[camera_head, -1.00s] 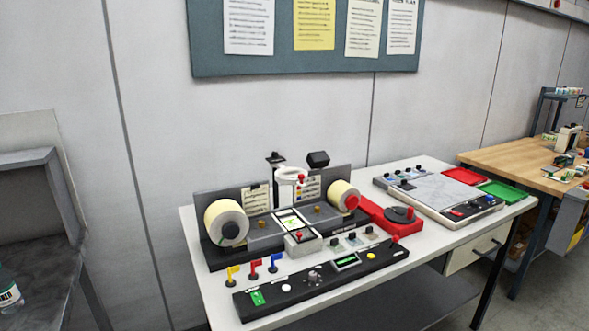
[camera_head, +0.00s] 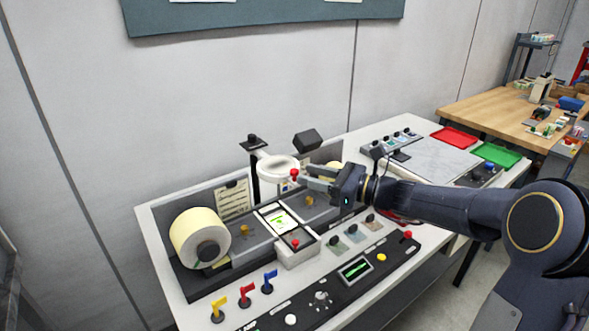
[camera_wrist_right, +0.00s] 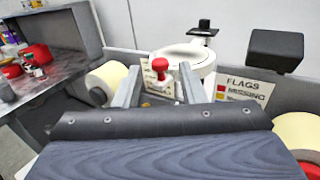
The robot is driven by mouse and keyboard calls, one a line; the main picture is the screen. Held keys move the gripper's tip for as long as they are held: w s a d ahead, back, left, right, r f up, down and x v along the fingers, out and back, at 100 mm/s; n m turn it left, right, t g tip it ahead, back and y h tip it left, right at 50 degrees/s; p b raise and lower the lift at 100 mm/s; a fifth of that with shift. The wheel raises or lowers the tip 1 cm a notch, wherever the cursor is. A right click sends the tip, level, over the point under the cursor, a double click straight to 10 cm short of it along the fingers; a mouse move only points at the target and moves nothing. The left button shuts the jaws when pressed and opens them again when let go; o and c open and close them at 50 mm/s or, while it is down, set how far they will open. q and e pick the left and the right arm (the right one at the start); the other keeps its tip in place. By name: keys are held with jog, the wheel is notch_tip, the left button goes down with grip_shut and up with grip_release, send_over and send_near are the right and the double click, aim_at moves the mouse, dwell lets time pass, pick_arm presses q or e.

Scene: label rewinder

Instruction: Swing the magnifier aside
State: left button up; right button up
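The magnifier is a white ring (camera_head: 277,167) on a dark post, above the rewinder's middle. Its red knob (camera_head: 294,174) is on the ring's near right side. My right gripper (camera_head: 308,178) comes in from the right with its fingertips close to the knob. In the right wrist view the fingers (camera_wrist_right: 160,84) are spread, with the red knob (camera_wrist_right: 160,66) between or just beyond them. I cannot tell whether a finger touches it. The ring (camera_wrist_right: 187,56) is just beyond, to the right. My left gripper is not in view.
A label roll (camera_head: 199,238) is on the left and a lit inspection window (camera_head: 280,219) lies below the magnifier. A dark box-shaped head (camera_head: 307,141) stands behind right. Coloured flags (camera_head: 246,296) and a control panel (camera_head: 330,301) are in front. Red and green trays (camera_head: 453,138) are farther right.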

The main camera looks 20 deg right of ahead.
aim_at(294, 170)
jog(key=x, duration=0.5)
jog(key=shift+p, duration=0.35)
jog(key=shift+c, duration=0.4)
grip_shut()
